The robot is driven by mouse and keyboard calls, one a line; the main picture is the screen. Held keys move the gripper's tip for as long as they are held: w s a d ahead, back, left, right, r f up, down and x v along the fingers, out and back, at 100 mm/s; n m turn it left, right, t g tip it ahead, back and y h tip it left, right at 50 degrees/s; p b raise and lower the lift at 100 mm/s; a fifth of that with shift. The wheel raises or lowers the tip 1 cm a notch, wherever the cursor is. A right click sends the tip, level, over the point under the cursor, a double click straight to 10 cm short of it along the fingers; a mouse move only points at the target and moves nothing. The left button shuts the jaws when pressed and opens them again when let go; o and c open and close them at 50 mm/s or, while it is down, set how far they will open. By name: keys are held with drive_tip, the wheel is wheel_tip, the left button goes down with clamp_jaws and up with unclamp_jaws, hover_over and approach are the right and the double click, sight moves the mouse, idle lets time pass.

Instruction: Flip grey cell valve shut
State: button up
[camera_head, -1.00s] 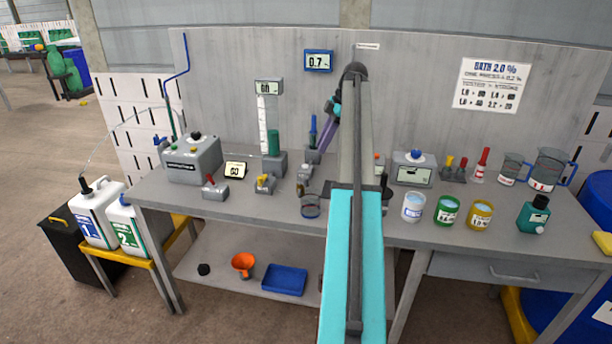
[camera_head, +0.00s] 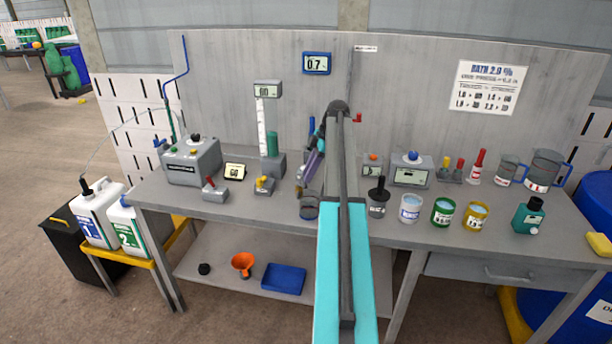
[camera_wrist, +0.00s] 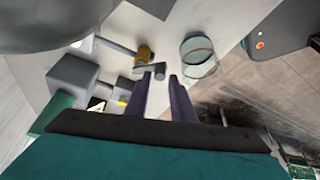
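In the wrist view a small valve with a grey lever (camera_wrist: 149,67) and a yellow collar (camera_wrist: 144,52) lies just beyond my fingertips. My gripper (camera_wrist: 168,78) has two purple fingers with a gap between them and nothing held. The left fingertip is close to the lever's end; I cannot tell whether they touch. In the head view my gripper (camera_head: 303,186) is low over the bench, above and behind a clear beaker (camera_head: 309,209), and the grey valve is mostly hidden there. The beaker also shows right of the fingertips in the wrist view (camera_wrist: 199,58).
A yellow-knobbed valve (camera_head: 265,185) and a red-handled valve (camera_head: 214,190) stand to the left on the bench (camera_head: 240,204). A dark cup (camera_head: 377,204) and several labelled cups stand to the right. A measuring column (camera_head: 270,140) rises behind.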

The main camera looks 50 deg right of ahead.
drive_tip(key=shift+x, duration=1.1)
clamp_jaws()
